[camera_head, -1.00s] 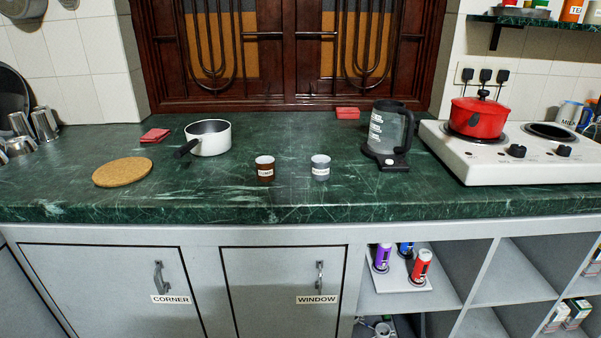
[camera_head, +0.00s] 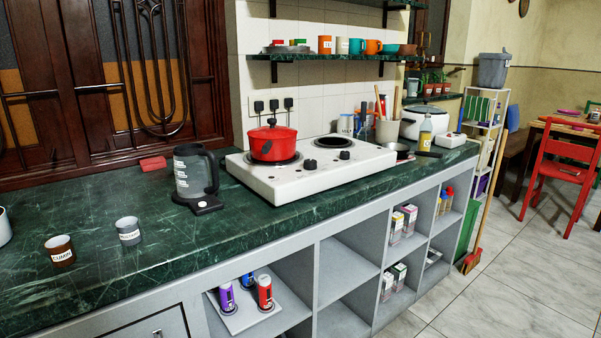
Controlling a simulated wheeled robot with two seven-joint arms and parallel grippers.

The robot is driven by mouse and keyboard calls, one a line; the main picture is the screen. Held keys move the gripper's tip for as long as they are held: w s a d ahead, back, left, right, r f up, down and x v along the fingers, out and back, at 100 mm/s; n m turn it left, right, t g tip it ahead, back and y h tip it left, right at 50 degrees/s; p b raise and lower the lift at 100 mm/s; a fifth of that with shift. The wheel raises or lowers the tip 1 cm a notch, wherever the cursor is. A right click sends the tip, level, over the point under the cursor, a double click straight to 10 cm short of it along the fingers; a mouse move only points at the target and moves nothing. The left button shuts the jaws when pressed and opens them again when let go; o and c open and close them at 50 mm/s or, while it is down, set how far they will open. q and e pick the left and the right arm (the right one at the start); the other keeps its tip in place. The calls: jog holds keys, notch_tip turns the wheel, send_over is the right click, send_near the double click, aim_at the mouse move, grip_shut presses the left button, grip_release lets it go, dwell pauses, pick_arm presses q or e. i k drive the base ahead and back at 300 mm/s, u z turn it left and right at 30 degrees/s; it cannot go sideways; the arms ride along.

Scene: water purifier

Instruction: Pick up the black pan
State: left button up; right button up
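A dark pan (camera_head: 402,152) lies on the green counter just right of the white stove (camera_head: 310,165). Its short black handle (camera_head: 429,154) points right, toward the counter's front edge. The pan is small in the view and partly hidden behind the stove's corner. A red pot (camera_head: 273,142) with a lid stands on the stove's left burner; the right burner (camera_head: 332,142) is bare. Neither of my grippers shows in the head view.
A sauce bottle (camera_head: 425,134), a white rice cooker (camera_head: 420,122) and a utensil holder (camera_head: 387,131) stand near the pan. A kettle (camera_head: 194,172) and two labelled cups stand left. Open shelves lie below the counter. A red chair (camera_head: 562,170) stands on the clear tiled floor (camera_head: 500,270).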

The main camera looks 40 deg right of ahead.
aim_at(411, 153)
jog(key=z, duration=1.75)
